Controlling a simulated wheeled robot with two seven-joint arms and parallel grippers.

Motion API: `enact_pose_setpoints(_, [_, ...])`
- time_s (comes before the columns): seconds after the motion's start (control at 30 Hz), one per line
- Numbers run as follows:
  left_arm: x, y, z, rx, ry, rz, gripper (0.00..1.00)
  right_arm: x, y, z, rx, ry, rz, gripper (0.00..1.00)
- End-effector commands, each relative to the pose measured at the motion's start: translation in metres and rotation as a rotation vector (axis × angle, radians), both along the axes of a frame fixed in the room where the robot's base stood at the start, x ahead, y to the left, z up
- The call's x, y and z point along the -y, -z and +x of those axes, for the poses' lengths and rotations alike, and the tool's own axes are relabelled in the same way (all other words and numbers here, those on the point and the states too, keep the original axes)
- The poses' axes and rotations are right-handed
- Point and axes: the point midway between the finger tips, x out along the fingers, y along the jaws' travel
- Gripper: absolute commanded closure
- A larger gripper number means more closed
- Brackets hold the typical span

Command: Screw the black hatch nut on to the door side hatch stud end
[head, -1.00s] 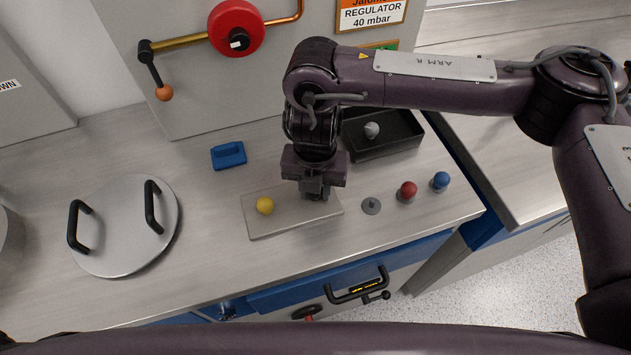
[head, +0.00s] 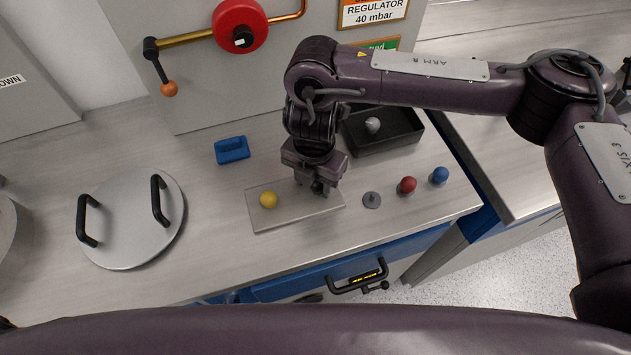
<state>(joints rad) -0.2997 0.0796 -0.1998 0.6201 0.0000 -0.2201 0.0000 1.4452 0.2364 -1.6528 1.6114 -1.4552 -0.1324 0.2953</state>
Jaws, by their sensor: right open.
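My right gripper (head: 320,188) points down over the right part of a flat grey plate (head: 281,220) on the steel counter. Its jaws are open. A small dark shape shows at the fingertips; I cannot tell whether it is the black hatch nut or part of the fingers. No black nut shows clearly elsewhere on the counter. Below the counter edge, the front door has a black bar handle (head: 358,282) and a dark round knob (head: 311,297), cut off by my own arm link. The hatch stud end cannot be made out. My left gripper is not in view.
A yellow ball (head: 269,200) sits on the plate. To its right stand a grey disc with a pin (head: 372,200), a red knob (head: 408,185) and a blue knob (head: 440,175). A black tray (head: 386,148), blue block (head: 232,149) and round lid (head: 141,235) lie around.

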Motion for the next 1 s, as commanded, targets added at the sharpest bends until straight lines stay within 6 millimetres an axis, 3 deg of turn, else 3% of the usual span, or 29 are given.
enact_pose_setpoints(0.03, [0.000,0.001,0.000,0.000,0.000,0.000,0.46,0.005,0.007,-0.006,-0.018,-0.004,-0.017,0.47])
enact_pose_setpoints(0.43, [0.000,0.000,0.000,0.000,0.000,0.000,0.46,0.006,0.006,-0.006,-0.020,-0.004,-0.019,0.51])
enact_pose_setpoints(0.53, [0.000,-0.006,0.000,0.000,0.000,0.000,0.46,0.006,0.000,-0.006,-0.020,-0.004,-0.019,0.46])
enact_pose_setpoints(0.73, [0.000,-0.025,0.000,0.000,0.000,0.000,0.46,0.004,-0.022,-0.005,-0.015,-0.004,-0.013,0.46])
enact_pose_setpoints(1.0, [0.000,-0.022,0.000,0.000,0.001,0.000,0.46,0.003,-0.021,-0.003,-0.010,-0.006,-0.010,0.46])
